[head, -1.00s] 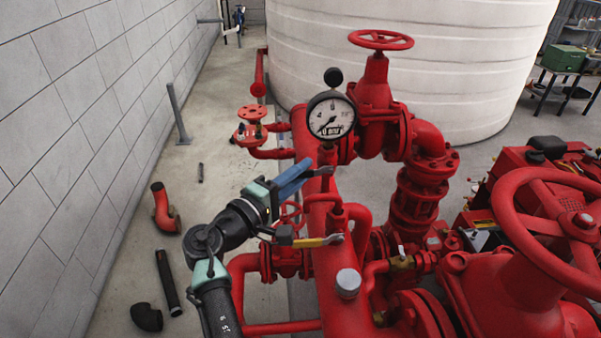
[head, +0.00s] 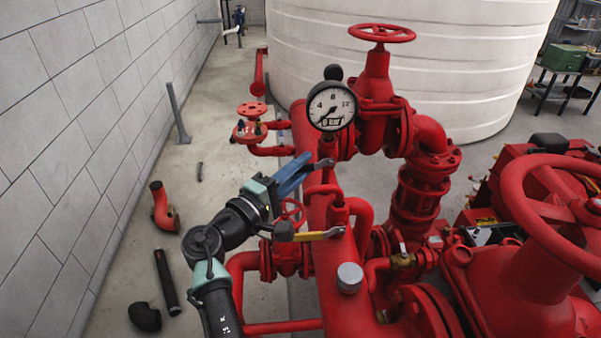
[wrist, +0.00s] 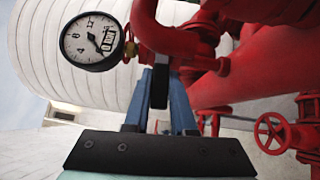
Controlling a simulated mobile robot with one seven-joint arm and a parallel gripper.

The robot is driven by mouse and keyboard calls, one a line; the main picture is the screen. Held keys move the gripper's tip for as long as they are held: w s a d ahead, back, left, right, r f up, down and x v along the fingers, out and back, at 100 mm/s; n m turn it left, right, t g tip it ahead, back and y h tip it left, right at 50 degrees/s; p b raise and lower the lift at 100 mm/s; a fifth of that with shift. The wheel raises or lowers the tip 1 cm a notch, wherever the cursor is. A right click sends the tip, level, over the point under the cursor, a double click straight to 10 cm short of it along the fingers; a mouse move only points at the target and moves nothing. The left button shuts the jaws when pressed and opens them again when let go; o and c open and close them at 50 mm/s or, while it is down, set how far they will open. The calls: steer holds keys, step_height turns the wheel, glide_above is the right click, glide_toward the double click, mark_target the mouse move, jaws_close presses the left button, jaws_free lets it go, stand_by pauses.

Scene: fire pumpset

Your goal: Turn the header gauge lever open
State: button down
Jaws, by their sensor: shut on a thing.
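The header pressure gauge (head: 332,107) has a white dial and black rim, and stands on the red header pipe (head: 348,306). It also shows at the upper left of the wrist view (wrist: 92,40). My gripper (head: 306,163) reaches in from the left, just below the gauge. Its blue fingers are shut on a dark lever, which shows between them in the wrist view (wrist: 159,86). A small grey end of the lever's valve (head: 325,163) shows just beyond the fingertips in the head view. The fingers hide most of the lever there, so its exact angle is unclear.
A yellow lever (head: 318,236) sits on the header below my gripper. A small red handwheel (head: 292,211) is close to the fingers. Red pipes and a large handwheel (head: 552,210) fill the right. Floor at left holds loose pipe pieces (head: 164,208).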

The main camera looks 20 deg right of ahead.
steer(key=f+n+t+b, duration=0.1)
steer(key=n+b, duration=0.1)
steer(key=b, duration=0.2)
steer(key=d+f+n+t+h+b, duration=0.1)
steer(key=n+t+b, duration=0.1)
steer(key=b, duration=0.2)
steer(key=f+n+t+h+b, duration=0.1)
steer(key=f+n+b, duration=0.1)
steer(key=b, duration=0.2)
steer(key=shift+s+d+n, duration=0.15)
steer(key=shift+s+n, duration=0.05)
steer(key=shift+n, duration=0.1)
steer(key=shift+d+n+t+b, duration=0.1)
steer(key=shift+n+t+b, duration=0.6)
steer(key=shift+b, duration=0.35)
steer(key=shift+t, duration=0.3)
steer(key=shift+r, duration=0.1)
steer(key=c, duration=0.7)
jaws_free()
steer(key=shift+r, duration=0.1)
steer(key=shift+c, duration=0.2)
steer(key=b+v, duration=0.2)
steer(key=v, duration=1.1)
